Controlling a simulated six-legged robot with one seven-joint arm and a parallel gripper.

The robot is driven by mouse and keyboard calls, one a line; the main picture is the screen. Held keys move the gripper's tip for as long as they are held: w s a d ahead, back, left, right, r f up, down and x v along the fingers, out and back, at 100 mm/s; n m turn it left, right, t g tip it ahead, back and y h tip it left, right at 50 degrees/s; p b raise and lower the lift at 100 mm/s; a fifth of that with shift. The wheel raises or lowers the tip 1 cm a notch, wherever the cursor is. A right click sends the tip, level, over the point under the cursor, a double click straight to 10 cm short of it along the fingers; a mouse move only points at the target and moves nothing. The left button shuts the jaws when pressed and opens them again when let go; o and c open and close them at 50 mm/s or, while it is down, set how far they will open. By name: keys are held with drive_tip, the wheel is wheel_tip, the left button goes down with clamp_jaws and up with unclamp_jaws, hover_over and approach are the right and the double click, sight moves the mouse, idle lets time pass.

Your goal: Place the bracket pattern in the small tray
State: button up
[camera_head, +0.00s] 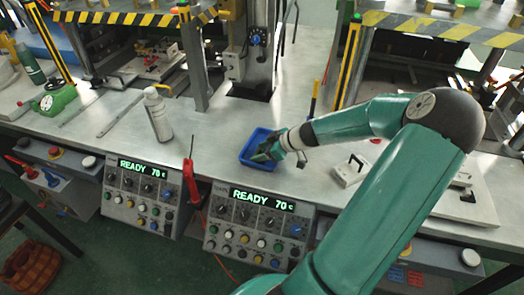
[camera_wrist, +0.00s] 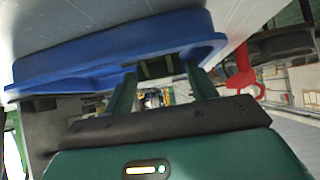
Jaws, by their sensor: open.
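The small blue tray (camera_head: 246,152) sits on the grey workbench, near the front edge. Its blue rim and wall also fill the upper left of the wrist view (camera_wrist: 70,68). My gripper (camera_head: 262,153) is over the tray, low at its right side; its open fingers also show in the wrist view (camera_wrist: 160,72), reaching to the tray's rim. A dark green shape shows between the fingertips in the wrist view; I cannot tell whether it is the bracket pattern. In the head view the gripper hides part of the tray's inside, and I cannot make out the bracket pattern.
A metal block with a handle (camera_head: 349,171) stands right of the tray. A white bottle (camera_head: 158,114) stands to the left. A red tool (camera_head: 191,182) hangs at the front edge between two control panels reading READY 70 c. A press column (camera_head: 259,50) rises behind.

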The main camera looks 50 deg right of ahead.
drive_tip(key=shift+r, duration=0.2)
drive_tip(key=v, duration=1.2)
